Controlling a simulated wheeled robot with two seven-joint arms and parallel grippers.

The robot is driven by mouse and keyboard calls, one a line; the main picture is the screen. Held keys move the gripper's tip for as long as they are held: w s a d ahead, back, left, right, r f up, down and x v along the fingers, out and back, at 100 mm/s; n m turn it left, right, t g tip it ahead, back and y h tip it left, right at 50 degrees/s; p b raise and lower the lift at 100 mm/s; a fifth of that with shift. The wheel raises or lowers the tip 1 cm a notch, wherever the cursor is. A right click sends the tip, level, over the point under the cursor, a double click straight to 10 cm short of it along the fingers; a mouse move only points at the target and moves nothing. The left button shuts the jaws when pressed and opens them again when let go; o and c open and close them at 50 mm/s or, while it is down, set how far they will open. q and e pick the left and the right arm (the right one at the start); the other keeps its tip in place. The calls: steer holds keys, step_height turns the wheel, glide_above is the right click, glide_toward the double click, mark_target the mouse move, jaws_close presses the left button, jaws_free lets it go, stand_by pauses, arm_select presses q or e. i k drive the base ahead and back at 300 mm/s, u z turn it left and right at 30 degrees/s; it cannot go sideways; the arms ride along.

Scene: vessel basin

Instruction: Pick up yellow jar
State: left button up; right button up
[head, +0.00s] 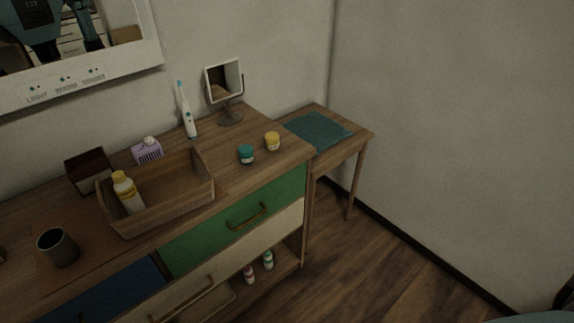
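A small yellow jar (272,141) stands upright on the right end of the wooden dresser top (235,182), near its right edge. A teal jar (246,154) of similar size stands just to its left and a little nearer the front edge, apart from it. Neither of my grippers shows in the head view. Nothing is touching the yellow jar.
A wooden tray (168,222) holds a yellow-capped bottle (128,192). A mirror on a stand (224,82), an electric toothbrush (187,112), a purple dispenser (147,151) and a dark cup (58,247) stand on the dresser. A side table (362,135) carries a teal cloth (318,132). Floor at right is clear.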

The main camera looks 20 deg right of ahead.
mark_target(271, 138)
steer(key=u, duration=0.3)
steer(key=k, duration=0.25)
steer(key=z, duration=1.15)
steer(key=i, duration=0.75)
steer(key=u, duration=0.7)
steer(key=i, duration=0.5)
steer(key=u, duration=0.55)
